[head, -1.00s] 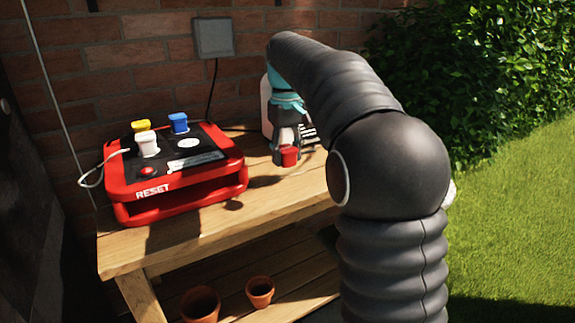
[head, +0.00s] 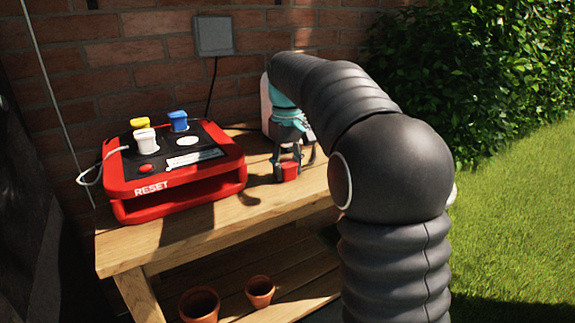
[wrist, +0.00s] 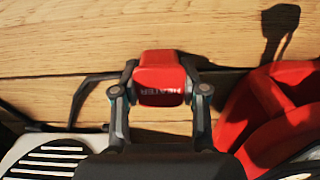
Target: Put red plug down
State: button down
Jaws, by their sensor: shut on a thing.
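The red plug (head: 289,171) is between the fingers of my gripper (head: 287,168), low at the wooden table's surface, right of the red box. In the wrist view the red plug (wrist: 162,78) shows lettering on its side, and the fingers of my gripper (wrist: 160,90) close on it from both sides. I cannot tell whether the plug's underside touches the wood. The wooden table (head: 215,215) is bare just in front of the plug.
A red box (head: 180,202) marked RESET stands to the left, with white (head: 145,141), yellow (head: 140,124) and blue (head: 179,120) plugs on top. A white slotted object (wrist: 45,157) is close to my gripper. Terracotta pots (head: 200,304) sit on the shelf below.

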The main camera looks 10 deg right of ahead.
aim_at(287, 163)
jog(key=c, duration=0.6)
grip_release()
jog(key=shift+r, duration=0.15)
jog(key=shift+r+p, duration=1.5)
jog(key=shift+r, duration=5)
jog(key=shift+s, duration=0.1)
